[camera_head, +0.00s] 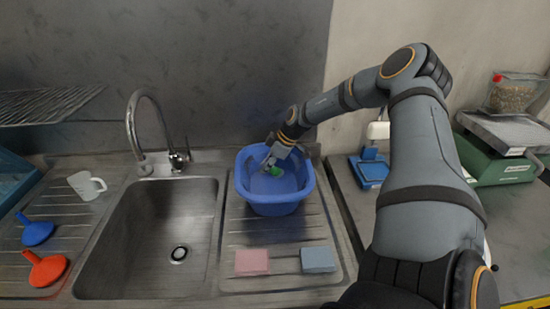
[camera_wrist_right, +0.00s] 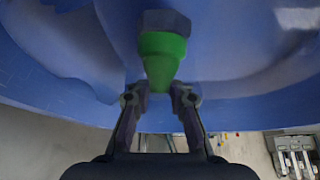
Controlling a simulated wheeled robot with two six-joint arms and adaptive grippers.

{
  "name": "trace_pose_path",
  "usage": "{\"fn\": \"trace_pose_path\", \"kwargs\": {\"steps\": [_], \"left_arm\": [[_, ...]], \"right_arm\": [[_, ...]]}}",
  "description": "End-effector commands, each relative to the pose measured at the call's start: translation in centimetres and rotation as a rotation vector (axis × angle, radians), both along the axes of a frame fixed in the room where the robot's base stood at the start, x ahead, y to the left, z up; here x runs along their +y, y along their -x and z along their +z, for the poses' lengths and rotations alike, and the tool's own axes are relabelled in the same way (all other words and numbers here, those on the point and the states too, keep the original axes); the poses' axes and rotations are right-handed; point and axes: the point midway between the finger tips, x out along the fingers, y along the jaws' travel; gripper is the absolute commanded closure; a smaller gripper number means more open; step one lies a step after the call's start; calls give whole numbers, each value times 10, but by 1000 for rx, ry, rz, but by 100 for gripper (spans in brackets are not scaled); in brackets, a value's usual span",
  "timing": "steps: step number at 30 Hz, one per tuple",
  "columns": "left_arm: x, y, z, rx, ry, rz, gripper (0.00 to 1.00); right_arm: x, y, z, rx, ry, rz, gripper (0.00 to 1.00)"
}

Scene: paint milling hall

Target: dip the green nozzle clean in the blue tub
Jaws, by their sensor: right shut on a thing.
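The blue tub (camera_head: 272,205) stands on the ribbed drainboard right of the sink; its blue inside fills most of the right wrist view (camera_wrist_right: 60,85). The green nozzle (camera_head: 277,171) is inside the tub opening. In the right wrist view the nozzle (camera_wrist_right: 161,58) shows a green tapered body with a dark hex end. My right gripper (camera_head: 270,165) reaches down into the tub and is shut on the nozzle; its fingers (camera_wrist_right: 160,98) close at the tapered end. I cannot tell how deep the nozzle sits in any liquid. My left gripper is not in view.
The empty steel sink (camera_head: 150,235) and curved tap (camera_head: 140,115) are to the left. A pink sponge (camera_head: 252,262) and a blue-grey sponge (camera_head: 318,260) lie before the tub. A white jug (camera_head: 86,186), blue funnel (camera_head: 38,233) and red funnel (camera_head: 47,270) are further left. A green scale (camera_head: 490,160) stands right.

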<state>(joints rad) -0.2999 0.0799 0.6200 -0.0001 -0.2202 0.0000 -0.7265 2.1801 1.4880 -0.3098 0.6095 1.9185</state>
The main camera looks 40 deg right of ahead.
Motion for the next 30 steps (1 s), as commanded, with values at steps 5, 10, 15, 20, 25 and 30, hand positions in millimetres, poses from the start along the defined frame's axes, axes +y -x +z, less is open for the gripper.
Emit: {"fn": "trace_pose_path", "kwargs": {"steps": [5, 10, 15, 20, 25, 30], "left_arm": [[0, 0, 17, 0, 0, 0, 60], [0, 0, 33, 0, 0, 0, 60], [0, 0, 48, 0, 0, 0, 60], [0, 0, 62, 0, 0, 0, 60], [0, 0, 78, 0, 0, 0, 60], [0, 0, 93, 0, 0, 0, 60]], "right_arm": [[0, 0, 17, 0, 0, 0, 100], [0, 0, 34, 0, 0, 0, 100], [0, 0, 50, 0, 0, 0, 100], [0, 0, 65, 0, 0, 0, 100], [0, 0, 81, -1, -1, 0, 100], [0, 0, 97, -1, -1, 0, 100]]}}
